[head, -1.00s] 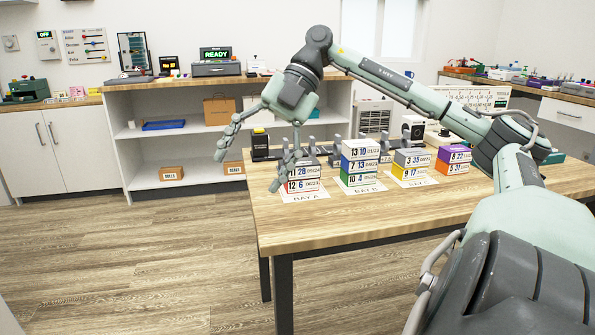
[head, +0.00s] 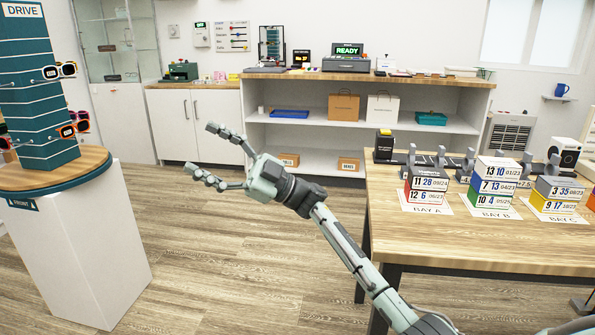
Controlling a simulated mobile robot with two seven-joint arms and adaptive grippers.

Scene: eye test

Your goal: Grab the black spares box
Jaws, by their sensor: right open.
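A dark, near-black box (head: 428,173) with a white label reading 11 28 lies on top of a red box (head: 427,197) at BAY A on the wooden table (head: 470,248). I cannot make out the word spares on it. My right gripper (head: 204,150) is open, with its two fingers spread and nothing between them. It hangs in the air well to the left of the table, apart from the stack, and points left. My left gripper is out of view.
BAY B holds a stack with blue (head: 493,186) and green (head: 488,199) boxes. BAY C has a grey box (head: 559,187) on a yellow one (head: 553,204). A black device (head: 384,148) stands behind BAY A. A sunglasses display (head: 78,240) stands at left. Open floor lies between.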

